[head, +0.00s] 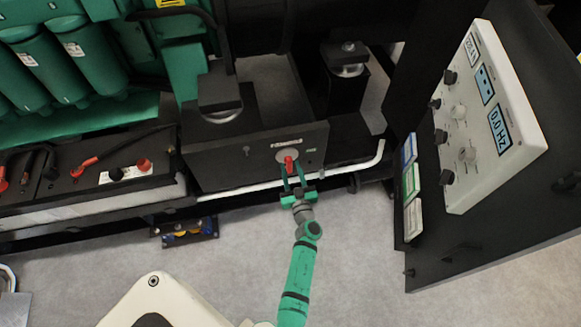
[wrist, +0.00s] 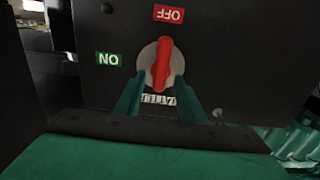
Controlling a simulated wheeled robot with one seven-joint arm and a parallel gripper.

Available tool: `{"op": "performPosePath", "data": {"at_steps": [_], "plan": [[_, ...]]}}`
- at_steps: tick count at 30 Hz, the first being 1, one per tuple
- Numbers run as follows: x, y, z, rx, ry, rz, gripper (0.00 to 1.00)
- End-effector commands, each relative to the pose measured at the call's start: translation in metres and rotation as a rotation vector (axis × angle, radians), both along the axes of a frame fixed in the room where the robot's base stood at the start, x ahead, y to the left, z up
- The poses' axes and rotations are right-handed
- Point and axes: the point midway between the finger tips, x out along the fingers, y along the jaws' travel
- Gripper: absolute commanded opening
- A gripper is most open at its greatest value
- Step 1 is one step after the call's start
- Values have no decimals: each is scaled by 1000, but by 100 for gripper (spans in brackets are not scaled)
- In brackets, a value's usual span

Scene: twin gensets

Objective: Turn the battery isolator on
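The battery isolator is a red handle (head: 289,163) on a pale round plate, set in the front of a black box (head: 230,160). The wrist view shows it upside down: the red handle (wrist: 162,62) stands upright in the picture, in line with the red OFF label (wrist: 169,14). The green ON label (wrist: 109,59) lies to the left, a quarter turn away. My gripper (head: 293,181) is at the handle, and in the wrist view its two green fingers (wrist: 160,82) are spread either side of it, with gaps showing. The fingers look empty.
A white pipe (head: 345,168) runs along below the box. A battery with red and black terminals (head: 130,172) is to the left. An open control panel (head: 490,125) with knobs and displays stands to the right. The grey floor in front is mostly clear.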

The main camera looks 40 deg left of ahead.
Motion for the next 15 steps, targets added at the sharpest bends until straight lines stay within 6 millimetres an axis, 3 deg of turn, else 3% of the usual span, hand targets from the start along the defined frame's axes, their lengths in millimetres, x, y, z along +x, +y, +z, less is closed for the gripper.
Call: {"op": "performPosePath", "data": {"at_steps": [13, 14, 15], "plan": [[8, 9, 0, -1, -1, 0, 36], [7, 9, 0, -1, -1, 0, 34], [7, 9, 0, -1, -1, 0, 24]]}}
